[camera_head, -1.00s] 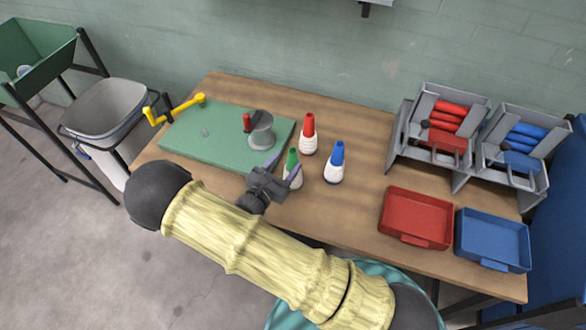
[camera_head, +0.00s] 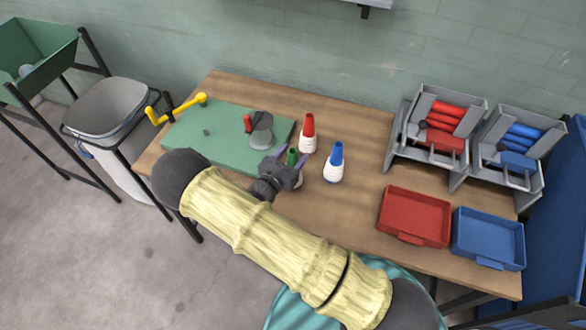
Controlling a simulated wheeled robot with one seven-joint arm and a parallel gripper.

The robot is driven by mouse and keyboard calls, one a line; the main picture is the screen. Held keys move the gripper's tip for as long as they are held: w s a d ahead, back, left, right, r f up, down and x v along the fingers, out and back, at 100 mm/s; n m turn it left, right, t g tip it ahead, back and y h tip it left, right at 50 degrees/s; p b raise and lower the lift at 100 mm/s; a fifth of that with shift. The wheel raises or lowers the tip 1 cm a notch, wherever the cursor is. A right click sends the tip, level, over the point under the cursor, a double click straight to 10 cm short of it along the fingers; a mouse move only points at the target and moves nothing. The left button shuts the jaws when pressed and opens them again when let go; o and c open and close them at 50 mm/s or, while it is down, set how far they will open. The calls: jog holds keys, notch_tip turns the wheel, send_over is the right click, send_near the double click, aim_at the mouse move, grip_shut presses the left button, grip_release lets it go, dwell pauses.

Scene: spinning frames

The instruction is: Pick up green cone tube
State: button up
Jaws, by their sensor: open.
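The green cone tube (camera_head: 292,156) stands on the wooden table, just right of the green board. Its green tip shows, and most of its white base is hidden behind my gripper. My gripper (camera_head: 289,165) is open, with its purple-grey fingers on either side of the green tip. I cannot tell whether the fingers touch the tube.
A red cone tube (camera_head: 308,134) and a blue cone tube (camera_head: 335,163) stand close by on the right. The green board (camera_head: 205,147) holds a yellow crank (camera_head: 177,107) and a grey part with a red handle (camera_head: 260,130). Red (camera_head: 415,217) and blue (camera_head: 488,238) trays lie right.

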grip_shut()
notch_tip(320, 180, up, 10)
jog(key=shift+b, duration=0.9)
dwell(0.3)
